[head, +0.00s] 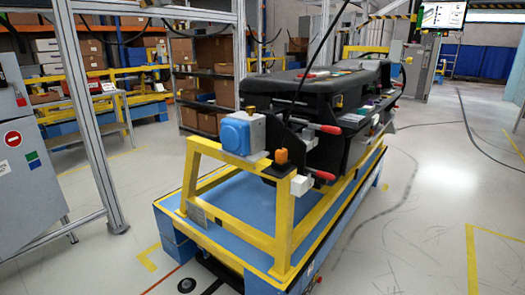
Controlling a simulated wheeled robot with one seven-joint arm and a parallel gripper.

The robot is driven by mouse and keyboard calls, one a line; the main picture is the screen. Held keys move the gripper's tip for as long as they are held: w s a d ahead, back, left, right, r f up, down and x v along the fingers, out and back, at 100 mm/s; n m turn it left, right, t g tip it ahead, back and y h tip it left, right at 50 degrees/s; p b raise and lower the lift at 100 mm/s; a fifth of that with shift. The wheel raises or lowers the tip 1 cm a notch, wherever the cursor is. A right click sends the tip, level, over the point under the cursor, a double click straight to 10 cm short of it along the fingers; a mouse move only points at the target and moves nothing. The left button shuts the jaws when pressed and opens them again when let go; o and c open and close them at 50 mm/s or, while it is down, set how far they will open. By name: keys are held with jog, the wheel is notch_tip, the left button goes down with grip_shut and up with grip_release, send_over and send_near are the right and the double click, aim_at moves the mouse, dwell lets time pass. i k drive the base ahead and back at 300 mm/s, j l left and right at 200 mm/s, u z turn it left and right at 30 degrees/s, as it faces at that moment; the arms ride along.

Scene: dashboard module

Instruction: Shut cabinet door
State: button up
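A grey cabinet (25,165) stands at the left edge of the head view, partly cut off by the frame. My gripper is not in view.
A black dashboard module (335,100) sits on a yellow frame over a blue platform (225,240) in the middle. A metal post (88,120) stands beside the left cabinet. Shelves with boxes (205,80) are behind. The floor at right is mostly open, with a dark cable.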

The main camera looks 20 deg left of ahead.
aim_at(32, 199)
jog(key=i+j+u, duration=0.25)
jog(key=u, duration=0.25)
jog(key=i+u, duration=0.95)
jog(key=i+l+u, duration=0.15)
jog(key=i+u, duration=0.15)
jog(key=u, duration=0.2)
jog(key=i+j+u, duration=0.15)
jog(key=i+u, duration=0.3)
jog(key=i, duration=0.5)
jog(key=i+l+u, duration=0.2)
jog(key=i+u, duration=0.2)
jog(key=i, duration=0.55)
jog(key=i+l+u, duration=0.2)
jog(key=i, duration=0.55)
jog(key=j, duration=0.1)
